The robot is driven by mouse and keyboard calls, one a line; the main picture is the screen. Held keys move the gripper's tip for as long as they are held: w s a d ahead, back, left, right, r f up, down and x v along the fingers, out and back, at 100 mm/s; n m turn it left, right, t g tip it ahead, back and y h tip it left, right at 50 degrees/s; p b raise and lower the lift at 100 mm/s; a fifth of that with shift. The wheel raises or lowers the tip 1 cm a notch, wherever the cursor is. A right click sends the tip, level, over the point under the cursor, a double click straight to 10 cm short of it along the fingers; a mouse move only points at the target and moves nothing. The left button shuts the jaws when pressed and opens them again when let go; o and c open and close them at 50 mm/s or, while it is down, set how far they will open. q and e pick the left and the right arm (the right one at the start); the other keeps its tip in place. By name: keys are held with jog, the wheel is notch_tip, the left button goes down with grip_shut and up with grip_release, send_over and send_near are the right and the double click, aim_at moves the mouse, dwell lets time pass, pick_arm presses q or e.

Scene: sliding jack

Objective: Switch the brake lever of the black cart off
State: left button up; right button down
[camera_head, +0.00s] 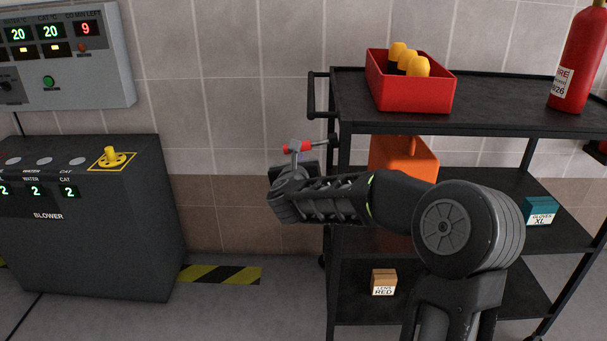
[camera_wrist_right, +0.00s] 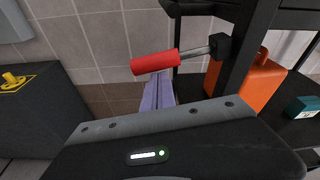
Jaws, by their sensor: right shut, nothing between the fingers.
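The black cart (camera_head: 450,127) stands at the right, with three shelves. Its brake lever has a red grip (camera_head: 305,146) that sticks out leftward from the front left post, near horizontal. In the right wrist view the red grip (camera_wrist_right: 155,62) sits on a metal rod that runs to a black bracket on the post. My right gripper (camera_head: 295,148) is at the red grip, its shut fingers crossing it in the head view. In the wrist view the fingertips (camera_wrist_right: 160,76) end right at the grip's lower edge; I cannot tell if they touch. My left gripper is not in view.
A red bin (camera_head: 412,97) with yellow-topped items and a fire extinguisher (camera_head: 578,65) stand on the top shelf. An orange object (camera_head: 390,155) is below. A dark blower cabinet (camera_head: 90,240) stands left. Clear floor lies between it and the cart.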

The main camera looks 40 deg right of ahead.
notch_tip(320, 180, up, 6)
jog(key=m+t+y+b, duration=0.1)
jog(key=m+b, duration=0.5)
jog(key=b, duration=0.1)
jog(key=shift+a+r+y, duration=0.15)
jog(key=shift+r+y, duration=0.1)
jog(key=shift+y, duration=0.05)
jog(key=shift+w+r, duration=0.1)
